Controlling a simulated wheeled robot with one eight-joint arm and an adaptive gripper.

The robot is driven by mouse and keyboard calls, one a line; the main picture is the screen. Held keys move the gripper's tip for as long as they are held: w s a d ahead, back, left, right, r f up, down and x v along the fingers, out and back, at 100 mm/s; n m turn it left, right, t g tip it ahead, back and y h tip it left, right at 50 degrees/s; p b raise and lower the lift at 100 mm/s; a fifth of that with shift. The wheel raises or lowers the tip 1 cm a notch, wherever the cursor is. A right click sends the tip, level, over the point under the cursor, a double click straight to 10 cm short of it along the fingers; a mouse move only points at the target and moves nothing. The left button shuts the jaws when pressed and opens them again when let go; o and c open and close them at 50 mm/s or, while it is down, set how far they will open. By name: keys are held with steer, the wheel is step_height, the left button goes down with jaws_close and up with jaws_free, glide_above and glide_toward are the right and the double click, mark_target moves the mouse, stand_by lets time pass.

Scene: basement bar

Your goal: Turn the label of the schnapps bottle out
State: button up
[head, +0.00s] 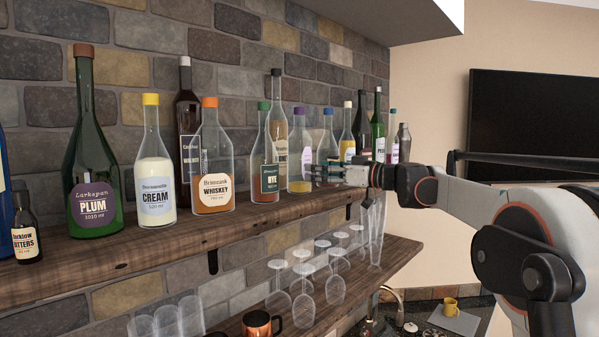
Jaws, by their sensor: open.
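No label that I can read says schnapps. A clear bottle with a purple cap (299,146) and yellow liquid stands upright on the upper shelf. Only the edge of its label shows, on its right side, so its text is hidden. Nothing is seen held.
Bottles stand close on the wooden shelf (120,257): rye (264,150) just left, whiskey (212,165), cream (154,170) and plum (90,150) further left. More bottles, one green (377,130), stand behind my gripper. Stemware (335,288) stands on the lower shelf.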

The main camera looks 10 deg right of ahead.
steer(key=shift+v, duration=2.35)
